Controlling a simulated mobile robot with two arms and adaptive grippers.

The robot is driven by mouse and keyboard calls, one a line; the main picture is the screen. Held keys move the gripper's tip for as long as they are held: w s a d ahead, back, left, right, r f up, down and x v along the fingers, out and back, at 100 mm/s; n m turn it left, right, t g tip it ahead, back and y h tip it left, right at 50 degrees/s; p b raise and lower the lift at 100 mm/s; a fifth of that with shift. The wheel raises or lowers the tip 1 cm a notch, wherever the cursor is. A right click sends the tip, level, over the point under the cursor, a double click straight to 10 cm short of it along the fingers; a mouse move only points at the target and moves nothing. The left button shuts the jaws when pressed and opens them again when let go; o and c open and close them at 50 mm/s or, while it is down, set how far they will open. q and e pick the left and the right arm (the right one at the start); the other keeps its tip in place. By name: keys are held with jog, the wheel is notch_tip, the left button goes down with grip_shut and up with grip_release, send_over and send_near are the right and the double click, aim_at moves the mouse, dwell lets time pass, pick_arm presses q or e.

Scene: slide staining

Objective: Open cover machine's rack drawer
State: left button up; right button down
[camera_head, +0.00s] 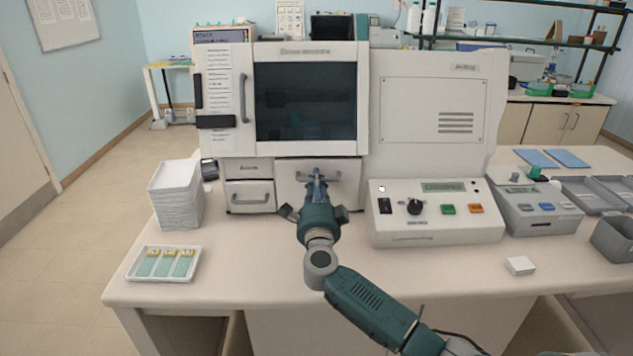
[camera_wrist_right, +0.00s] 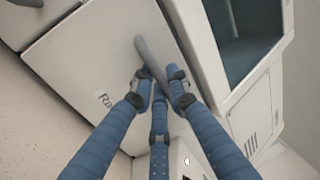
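The cover machine (camera_head: 430,66) is a large white cabinet with a dark window, standing on the table. The rack drawer (camera_head: 290,168) is a white front low on it, under the window; in the head view it looks closed. Its grey bar handle (camera_wrist_right: 150,55) shows in the wrist view, beside a label partly readable as "Ra". My right gripper (camera_head: 315,178) is at this handle. In the right wrist view its blue fingers (camera_wrist_right: 161,82) close in around the bar from both sides, with the third finger below. My left gripper is not in view.
A second drawer (camera_head: 250,196) sits to the left. A control box (camera_head: 437,232) stands close on the right. A stack of white trays (camera_head: 176,196) and a slide tray (camera_head: 163,278) are at the left. The table front (camera_head: 240,275) is clear.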

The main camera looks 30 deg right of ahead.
jog(key=r+p+v, duration=0.2)
jog(key=p+v, duration=0.2)
jog(key=v, duration=0.5)
jog(key=r+p+v, duration=0.1)
jog(key=p+v, duration=0.3)
jog(key=v, duration=0.5)
jog(key=shift+s+a+r, duration=0.3)
jog(key=shift+s+r, duration=0.05)
jog(key=shift+s, duration=0.4)
jog(key=c, duration=1.8)
grip_release()
jog(key=shift+a, duration=0.1)
